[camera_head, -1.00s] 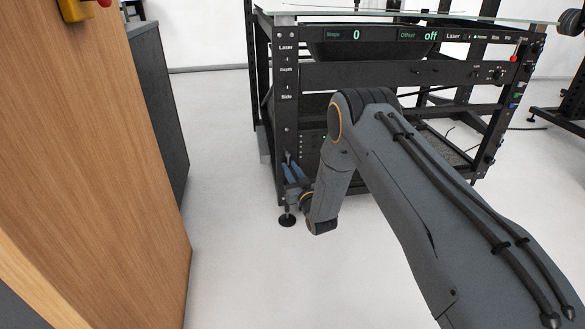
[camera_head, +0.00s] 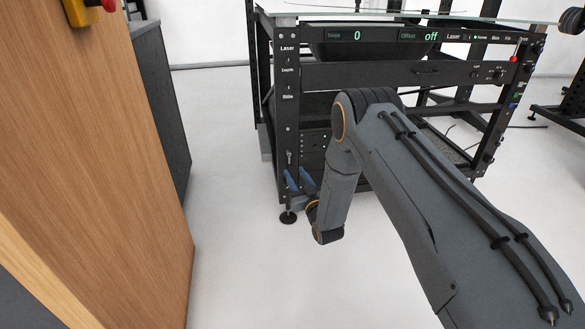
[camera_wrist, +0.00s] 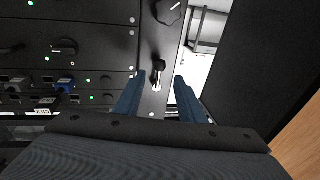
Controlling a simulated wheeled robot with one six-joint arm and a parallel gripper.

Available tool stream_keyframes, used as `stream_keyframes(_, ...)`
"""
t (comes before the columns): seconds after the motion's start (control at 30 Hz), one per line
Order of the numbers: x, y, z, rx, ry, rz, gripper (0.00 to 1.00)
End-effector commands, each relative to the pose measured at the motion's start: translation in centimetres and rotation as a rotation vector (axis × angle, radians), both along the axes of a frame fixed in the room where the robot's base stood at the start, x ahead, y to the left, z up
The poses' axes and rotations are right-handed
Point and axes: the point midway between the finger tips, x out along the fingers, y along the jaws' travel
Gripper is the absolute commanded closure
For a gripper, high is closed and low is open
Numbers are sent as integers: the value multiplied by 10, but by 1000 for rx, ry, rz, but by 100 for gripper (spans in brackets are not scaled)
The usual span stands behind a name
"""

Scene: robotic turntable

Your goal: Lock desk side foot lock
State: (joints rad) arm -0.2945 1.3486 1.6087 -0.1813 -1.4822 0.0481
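The black desk frame (camera_head: 420,75) has a front left leg post standing on a round black foot (camera_head: 288,217). A small lock lever (camera_head: 289,158) sits low on this post. In the wrist view the lever (camera_wrist: 158,68) is a short dark knob with a pale lower end, upright on the black post. My gripper (camera_head: 299,179) is just below the lever. In the wrist view its two blue fingers (camera_wrist: 159,77) are spread apart, one on each side of the lever's line. I see no contact with the lever. My arm hides part of the desk's lower front.
A second dark knob (camera_wrist: 168,10) is on the post above the lever. Rack panels (camera_wrist: 65,60) with knobs and plugs lie left of the post. A wooden cabinet (camera_head: 120,150) stands at the left. White floor (camera_head: 230,230) between cabinet and desk is free.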

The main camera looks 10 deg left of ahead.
Motion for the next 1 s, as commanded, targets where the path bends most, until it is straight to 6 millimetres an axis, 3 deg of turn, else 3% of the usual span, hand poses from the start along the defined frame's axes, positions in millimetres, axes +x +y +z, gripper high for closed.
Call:
stream_keyframes(0.1, -17, -9, 0, 0, 2, -1, 64)
stream_keyframes(0.3, -31, -16, -3, 1, 1, -1, 64)
stream_keyframes(0.77, -31, -16, -2, 0, 1, 0, 64)
stream_keyframes(0.87, -28, -11, 5, -11, 17, 0, 64)
stream_keyframes(1.0, -19, 4, 31, -56, 88, -1, 64)
